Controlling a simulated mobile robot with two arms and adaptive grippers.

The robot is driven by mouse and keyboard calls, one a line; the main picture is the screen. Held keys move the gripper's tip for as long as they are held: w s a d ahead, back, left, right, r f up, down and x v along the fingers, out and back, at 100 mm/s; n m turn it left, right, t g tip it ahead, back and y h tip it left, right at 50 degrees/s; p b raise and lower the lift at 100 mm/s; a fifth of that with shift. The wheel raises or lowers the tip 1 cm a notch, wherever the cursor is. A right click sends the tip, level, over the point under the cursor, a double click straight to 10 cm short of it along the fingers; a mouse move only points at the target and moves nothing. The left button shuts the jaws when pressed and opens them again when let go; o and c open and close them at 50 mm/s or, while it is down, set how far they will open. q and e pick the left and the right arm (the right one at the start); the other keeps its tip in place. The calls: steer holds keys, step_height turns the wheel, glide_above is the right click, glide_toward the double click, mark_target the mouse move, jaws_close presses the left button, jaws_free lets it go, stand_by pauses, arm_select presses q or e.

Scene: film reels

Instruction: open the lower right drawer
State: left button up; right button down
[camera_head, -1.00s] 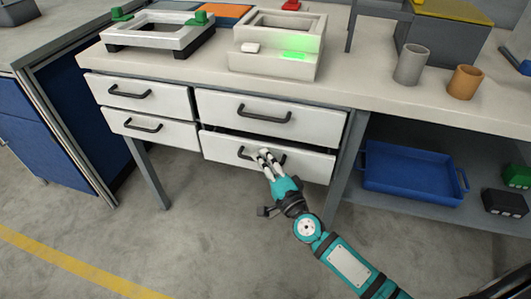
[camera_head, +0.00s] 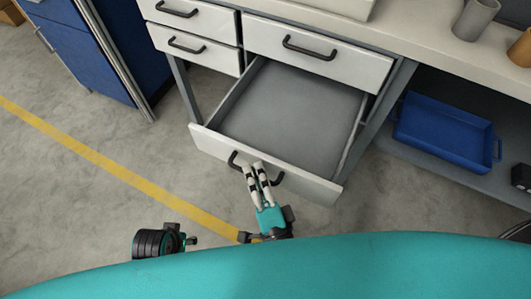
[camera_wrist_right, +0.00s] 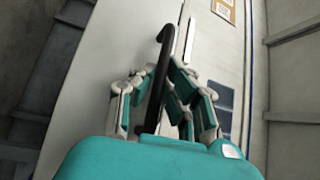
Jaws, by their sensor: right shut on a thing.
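The lower right drawer (camera_head: 290,110) is pulled well out from the bench in the head view, and its grey inside looks empty. Its black handle (camera_head: 277,180) is on the white front panel. My right gripper (camera_head: 256,169) is shut on this handle. In the right wrist view the handle (camera_wrist_right: 157,80) passes between the fingers of the right gripper (camera_wrist_right: 160,95), with the drawer front (camera_wrist_right: 110,80) behind it.
The upper right drawer (camera_head: 350,62) and the two left drawers (camera_head: 195,20) are closed. A blue tray (camera_head: 445,130) sits on the shelf at right. A blue cabinet (camera_head: 85,50) stands at left. The floor with a yellow line (camera_head: 120,175) is clear.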

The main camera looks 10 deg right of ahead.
steer(key=shift+s+a+f, duration=0.25)
steer(key=shift+s+f, duration=0.1)
steer(key=shift+s, duration=0.2)
steer(key=c, duration=1.5)
jaws_free()
steer(key=shift+o, duration=0.6)
steer(key=shift+w+r, duration=0.1)
steer(key=shift+r, duration=0.05)
steer(key=v, duration=1.2)
